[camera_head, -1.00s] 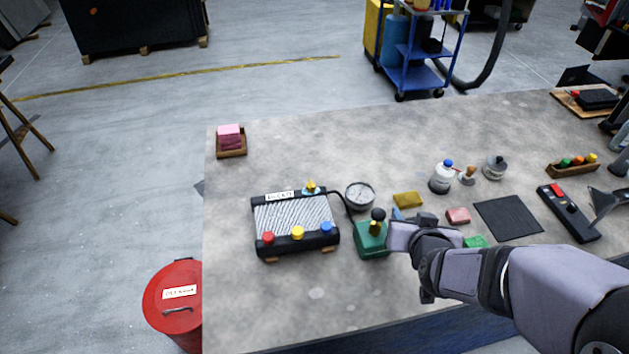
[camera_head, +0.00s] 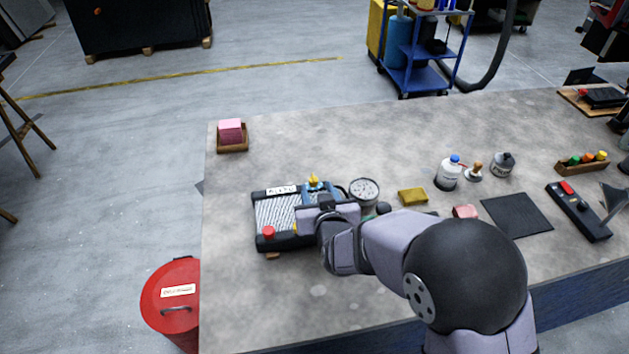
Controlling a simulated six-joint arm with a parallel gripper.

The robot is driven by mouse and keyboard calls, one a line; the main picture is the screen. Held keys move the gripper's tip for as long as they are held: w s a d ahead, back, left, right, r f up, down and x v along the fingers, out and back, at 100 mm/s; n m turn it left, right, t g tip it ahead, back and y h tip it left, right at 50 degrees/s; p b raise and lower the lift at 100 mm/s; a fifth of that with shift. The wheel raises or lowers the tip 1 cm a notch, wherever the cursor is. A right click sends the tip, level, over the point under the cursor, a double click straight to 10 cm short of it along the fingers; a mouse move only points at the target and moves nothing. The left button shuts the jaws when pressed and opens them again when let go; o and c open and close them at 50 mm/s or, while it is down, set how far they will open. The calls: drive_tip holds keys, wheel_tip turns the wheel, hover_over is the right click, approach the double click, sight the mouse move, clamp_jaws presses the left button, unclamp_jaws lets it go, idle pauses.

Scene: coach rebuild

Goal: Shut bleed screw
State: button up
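A small radiator (camera_head: 270,212) with a finned face and dark end tanks lies on the workbench, left of centre. A small yellow piece that looks like the bleed screw (camera_head: 313,181) shows at its top edge, right of a white label. My gripper (camera_head: 319,190) is over the radiator's right part, close to the yellow piece. Whether it touches the piece cannot be told. The fingertips are small and partly hidden by the gripper body, so their opening is unclear. A red cap (camera_head: 268,232) shows at the radiator's lower left. My arm hides the lower right.
A yellow sponge-like block (camera_head: 412,196), a white bottle (camera_head: 449,174) and a dark mat (camera_head: 517,215) lie farther right. A pink block in a tray (camera_head: 232,137) sits at the back left. The bench's back middle is clear.

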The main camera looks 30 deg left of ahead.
sight(314, 181)
drive_tip(key=shift+p+x, duration=0.85)
drive_tip(key=shift+x, duration=2.05)
clamp_jaws()
